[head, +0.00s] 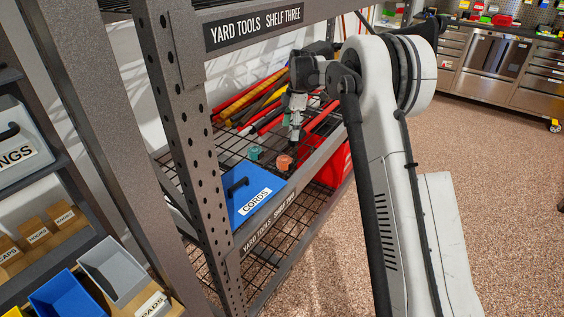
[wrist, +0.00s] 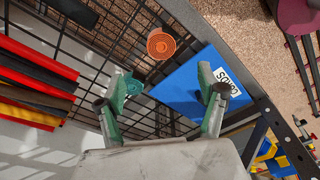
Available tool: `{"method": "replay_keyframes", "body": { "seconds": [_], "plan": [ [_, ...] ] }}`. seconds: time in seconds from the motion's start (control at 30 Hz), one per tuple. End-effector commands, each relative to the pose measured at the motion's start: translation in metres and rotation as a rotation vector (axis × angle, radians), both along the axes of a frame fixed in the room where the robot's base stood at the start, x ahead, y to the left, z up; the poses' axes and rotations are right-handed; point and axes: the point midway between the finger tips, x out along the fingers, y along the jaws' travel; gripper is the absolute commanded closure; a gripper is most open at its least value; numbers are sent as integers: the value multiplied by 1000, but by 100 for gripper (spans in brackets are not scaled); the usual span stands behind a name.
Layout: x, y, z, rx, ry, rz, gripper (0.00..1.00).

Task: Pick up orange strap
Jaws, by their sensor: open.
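The orange strap (head: 284,163) is a small rolled coil on the wire shelf, behind the blue bin labelled CORDS and near the shelf's front edge. In the wrist view the orange strap (wrist: 161,43) lies beyond the fingertips, centred between them and apart from them. My gripper (head: 295,138) hangs above the shelf, pointing down. In the wrist view my gripper (wrist: 161,82) is open, with nothing between its green fingers.
A teal coil (head: 254,153) sits left of the orange strap, close to one finger in the wrist view. The blue CORDS bin (head: 250,198) stands nearby. Red, yellow and dark rods (head: 250,96) lie farther back. A steel upright (head: 190,110) and the upper shelf edge frame the space.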

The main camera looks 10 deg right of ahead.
Motion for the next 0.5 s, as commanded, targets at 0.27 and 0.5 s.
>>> {"method": "replay_keyframes", "body": {
  "seconds": [0.27, 0.5],
  "plan": [
    [1, 5, -32, 9, 6, 17, 29],
    [1, 11, -73, 9, 6, 16, 29]
  ]
}}
